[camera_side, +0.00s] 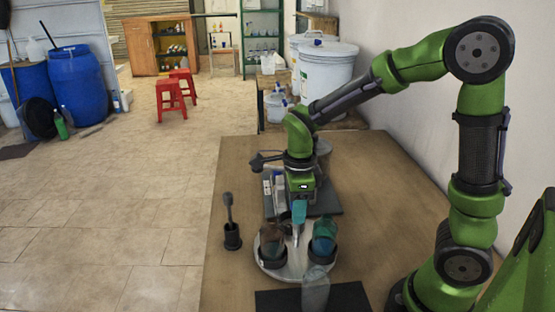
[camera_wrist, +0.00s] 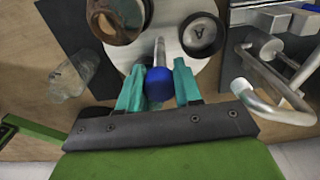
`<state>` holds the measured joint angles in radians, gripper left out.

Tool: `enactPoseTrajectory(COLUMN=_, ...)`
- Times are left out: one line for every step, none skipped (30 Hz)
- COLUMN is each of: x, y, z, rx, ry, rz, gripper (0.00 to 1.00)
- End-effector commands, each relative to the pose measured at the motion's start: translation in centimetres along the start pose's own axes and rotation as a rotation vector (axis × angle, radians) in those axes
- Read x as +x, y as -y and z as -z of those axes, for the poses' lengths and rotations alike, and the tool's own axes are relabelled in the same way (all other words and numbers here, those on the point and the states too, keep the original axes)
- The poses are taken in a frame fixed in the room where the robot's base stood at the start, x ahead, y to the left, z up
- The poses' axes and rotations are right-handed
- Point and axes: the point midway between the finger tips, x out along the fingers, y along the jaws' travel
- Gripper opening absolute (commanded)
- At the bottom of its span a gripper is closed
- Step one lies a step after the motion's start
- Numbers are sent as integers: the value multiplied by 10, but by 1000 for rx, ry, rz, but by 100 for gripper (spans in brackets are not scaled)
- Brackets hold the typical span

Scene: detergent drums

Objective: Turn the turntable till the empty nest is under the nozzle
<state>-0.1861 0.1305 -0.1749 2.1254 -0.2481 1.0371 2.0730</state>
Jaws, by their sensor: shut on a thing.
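The turntable (camera_side: 290,268) is a pale round plate on the table; part of it shows at the top of the wrist view (camera_wrist: 165,25). A brown bottle (camera_side: 272,238) stands in a dark nest at its left, and a blue-green bottle (camera_side: 324,230) in a dark nest at its right. In the wrist view, a dark ring-shaped nest marked "A" (camera_wrist: 203,35) looks empty. My gripper (camera_side: 299,212) is shut, its teal fingers on either side of a blue knob (camera_wrist: 158,85) on a metal stalk over the plate. Which tube end is the nozzle is unclear.
Bent metal tubes (camera_wrist: 280,105) stand close to the right of my gripper in the wrist view. A clear bottle (camera_side: 315,289) stands by the black mat (camera_side: 345,297) in front. A dark cup with a brush-like tool (camera_side: 232,236) is at the left table edge. The table's right side is clear.

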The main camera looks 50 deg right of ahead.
Motion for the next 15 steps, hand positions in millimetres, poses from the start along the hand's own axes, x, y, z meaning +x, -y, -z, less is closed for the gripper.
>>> enactPoseTrajectory(x=0, y=0, z=1, rx=1, ry=-1, rz=-2, gripper=4)
enactPoseTrajectory(x=0, y=0, z=1, rx=1, ry=-1, rz=-2, gripper=4)
enactPoseTrajectory(x=0, y=0, z=1, rx=0, ry=-2, rz=-2, gripper=38)
enactPoseTrajectory(x=0, y=0, z=1, rx=0, ry=-2, rz=-2, gripper=43)
enactPoseTrajectory(x=0, y=0, z=1, rx=0, ry=-1, rz=-2, gripper=48)
enactPoseTrajectory(x=0, y=0, z=1, rx=-1, ry=-1, rz=-2, gripper=53)
enactPoseTrajectory(x=0, y=0, z=1, rx=-1, ry=-1, rz=-1, gripper=53)
enactPoseTrajectory(x=0, y=0, z=0, rx=-1, ry=-1, rz=-1, gripper=53)
enactPoseTrajectory(x=0, y=0, z=0, rx=-2, ry=-1, rz=-1, gripper=53)
enactPoseTrajectory(x=0, y=0, z=0, rx=-2, ry=-1, rz=-1, gripper=53)
enactPoseTrajectory(x=0, y=0, z=0, rx=-2, ry=-1, rz=-1, gripper=53)
enactPoseTrajectory(x=0, y=0, z=0, rx=-2, ry=-1, rz=-1, gripper=53)
enactPoseTrajectory(x=0, y=0, z=0, rx=-2, ry=-1, rz=-1, gripper=53)
enactPoseTrajectory(x=0, y=0, z=0, rx=-3, ry=0, rz=0, gripper=53)
enactPoseTrajectory(x=-2, y=0, z=0, rx=-3, ry=0, rz=0, gripper=53)
